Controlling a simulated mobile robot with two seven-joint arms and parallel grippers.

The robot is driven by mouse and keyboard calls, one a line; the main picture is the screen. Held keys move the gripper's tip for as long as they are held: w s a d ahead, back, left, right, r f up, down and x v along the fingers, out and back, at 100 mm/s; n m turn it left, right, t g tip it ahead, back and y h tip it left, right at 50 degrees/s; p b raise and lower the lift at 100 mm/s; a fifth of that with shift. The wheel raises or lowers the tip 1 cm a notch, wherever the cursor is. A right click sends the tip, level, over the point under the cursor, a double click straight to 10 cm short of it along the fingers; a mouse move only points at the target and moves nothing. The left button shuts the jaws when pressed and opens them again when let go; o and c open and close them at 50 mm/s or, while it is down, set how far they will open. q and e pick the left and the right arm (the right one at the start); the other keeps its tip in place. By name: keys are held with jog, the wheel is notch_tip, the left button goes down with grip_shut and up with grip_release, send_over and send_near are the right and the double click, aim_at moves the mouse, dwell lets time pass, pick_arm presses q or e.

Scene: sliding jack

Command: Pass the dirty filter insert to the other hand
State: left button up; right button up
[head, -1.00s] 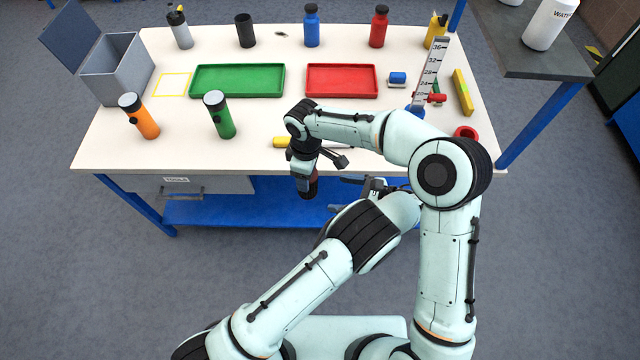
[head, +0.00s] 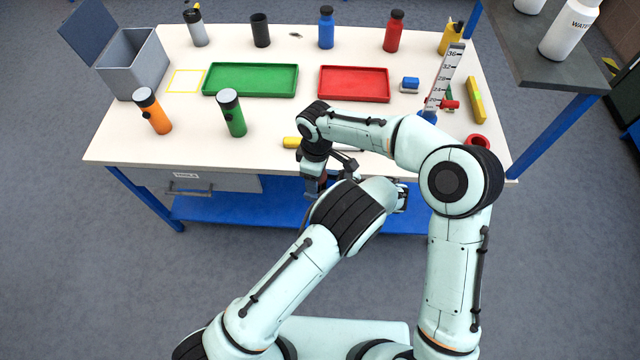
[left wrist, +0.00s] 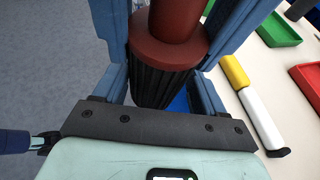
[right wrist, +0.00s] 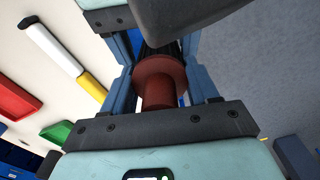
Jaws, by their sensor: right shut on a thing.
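The filter insert has a black pleated body and brown-red flanged ends. In the left wrist view the insert (left wrist: 165,60) stands between the spread blue fingers of my left gripper (left wrist: 163,75), which is open around it; contact is unclear. In the right wrist view its brown-red end (right wrist: 160,82) sits between the fingers of my right gripper (right wrist: 162,70), which is shut on it. In the head view my right gripper (head: 314,186) hangs in front of the table edge, and my left forearm hides most of the insert and left gripper.
The worktable (head: 270,145) lies just behind the grippers. It bears a green tray (head: 250,80), a red tray (head: 354,84), an orange bottle (head: 152,111), a green bottle (head: 231,113), a grey bin (head: 135,65) and a height gauge (head: 447,75). A yellow-and-white tool (left wrist: 250,100) lies near the front edge.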

pick_arm(q)
jog(key=c, duration=0.6)
pick_arm(e)
jog(key=o, duration=1.2)
jog(key=shift+r, duration=0.1)
